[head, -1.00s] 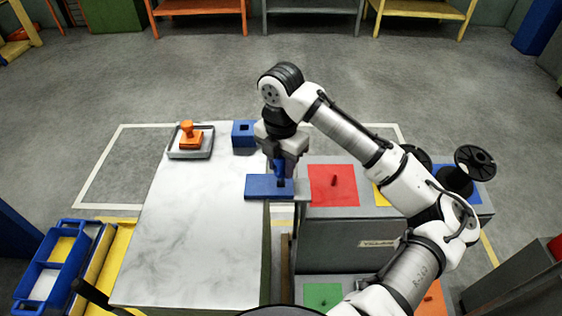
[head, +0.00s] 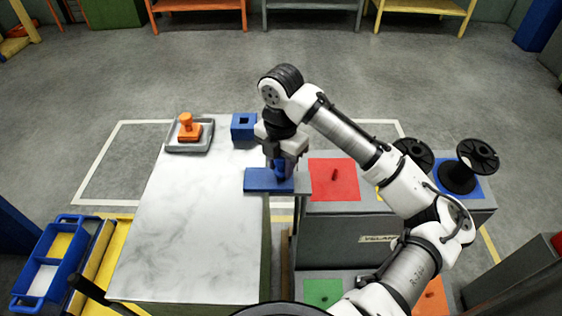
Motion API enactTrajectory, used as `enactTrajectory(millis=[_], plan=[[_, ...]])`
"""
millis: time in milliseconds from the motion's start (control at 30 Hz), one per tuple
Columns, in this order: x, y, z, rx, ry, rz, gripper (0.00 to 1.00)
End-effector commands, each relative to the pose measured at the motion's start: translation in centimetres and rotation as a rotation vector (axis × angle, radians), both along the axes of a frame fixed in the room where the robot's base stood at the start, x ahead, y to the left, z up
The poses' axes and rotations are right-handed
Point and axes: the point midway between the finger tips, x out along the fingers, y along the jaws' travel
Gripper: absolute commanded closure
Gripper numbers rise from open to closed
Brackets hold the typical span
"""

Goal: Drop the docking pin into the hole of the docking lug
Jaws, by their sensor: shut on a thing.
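My gripper (head: 283,155) points down above the right edge of the marble-topped table, shut on the blue docking pin (head: 280,169). The pin is upright, and its upper part is hidden between the fingers. Its lower end meets the flat blue docking lug (head: 258,180) in the picture, near the lug's right end. The lug's hole is not visible behind the pin and gripper. I cannot tell how deep the pin's tip is.
A blue block with a square opening (head: 244,127) and a grey tray (head: 206,145) with an orange stamp-like piece (head: 188,127) stand at the table's back. The grey cart (head: 345,225) with coloured squares and black spools (head: 458,178) stands close on the right.

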Motion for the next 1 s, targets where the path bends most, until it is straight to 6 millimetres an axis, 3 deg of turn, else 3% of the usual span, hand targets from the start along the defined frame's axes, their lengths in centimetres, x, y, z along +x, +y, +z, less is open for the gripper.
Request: enactTrajectory(millis=[700,733,900,1000], plan=[[0.0,0.0,-1.9,0.000,0.000,0.000,0.93],[0.0,0.0,-1.8,-0.001,-0.001,0.000,0.65],[0.0,0.0,-1.7,0.000,0.000,0.000,0.43],[0.0,0.0,-1.7,0.000,0.000,0.000,0.43]])
